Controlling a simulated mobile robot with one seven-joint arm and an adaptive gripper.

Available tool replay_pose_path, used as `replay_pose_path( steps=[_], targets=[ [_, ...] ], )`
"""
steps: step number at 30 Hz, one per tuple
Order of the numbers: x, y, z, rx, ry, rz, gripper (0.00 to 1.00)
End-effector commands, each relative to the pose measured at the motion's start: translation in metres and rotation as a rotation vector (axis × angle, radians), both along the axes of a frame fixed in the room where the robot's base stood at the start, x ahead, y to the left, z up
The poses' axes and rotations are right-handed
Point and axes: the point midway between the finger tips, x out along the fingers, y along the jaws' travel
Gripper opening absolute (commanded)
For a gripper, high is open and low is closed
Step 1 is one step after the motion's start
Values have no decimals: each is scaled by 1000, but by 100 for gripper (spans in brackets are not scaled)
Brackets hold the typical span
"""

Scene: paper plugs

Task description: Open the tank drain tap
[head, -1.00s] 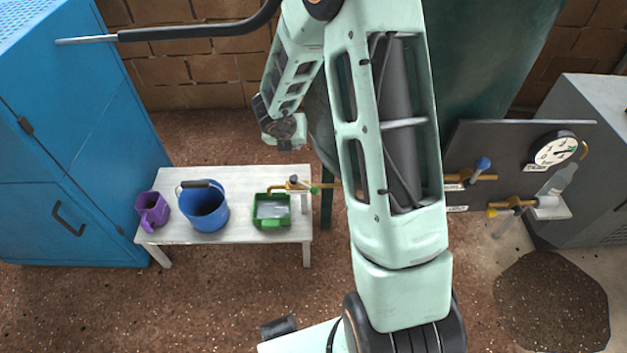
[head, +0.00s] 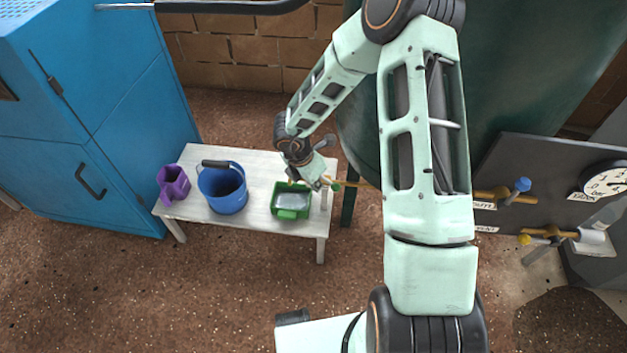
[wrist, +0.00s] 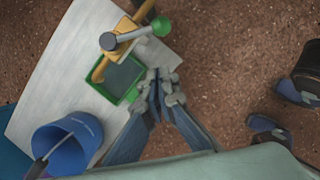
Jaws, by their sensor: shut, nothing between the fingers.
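The drain tap (wrist: 125,35) is a brass body with a down-turned spout over a green tray. Its grey lever (wrist: 138,34) ends in a green knob (wrist: 161,26) and lies crosswise to the pipe in the wrist view. In the head view the green knob (head: 336,186) shows beside my gripper (head: 319,184), which hides much of the tap. In the wrist view my gripper (wrist: 160,86) is shut and empty, below the lever in the picture. A gap shows between the fingertips and the lever; their height difference is unclear. The green tray (head: 293,213) stands on the bench.
The white bench (head: 240,165) also holds a blue bucket (head: 222,187) and a purple jug (head: 172,184). A blue cabinet (head: 120,90) stands left. The dark green tank (head: 520,60) is behind my arm. A panel at right has blue-handled (head: 522,184) and yellow-handled (head: 525,240) valves and a gauge (head: 605,182).

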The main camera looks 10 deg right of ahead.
Motion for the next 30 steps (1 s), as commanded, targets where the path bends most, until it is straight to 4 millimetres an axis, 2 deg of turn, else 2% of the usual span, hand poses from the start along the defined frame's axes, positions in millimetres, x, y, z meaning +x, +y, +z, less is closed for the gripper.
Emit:
replay_pose_path(
  steps=[1, 5, 9, 14, 30],
  targets=[
    [1, -3, -16, 1, 3, -1, 0],
    [7, -11, -37, 0, 1, -1, 0],
    [20, -28, -36, 1, -1, -3, 0],
    [27, -38, -38, 0, -1, 1, 0],
    [29, -41, -37, -1, 0, 21, 0]
  ],
)
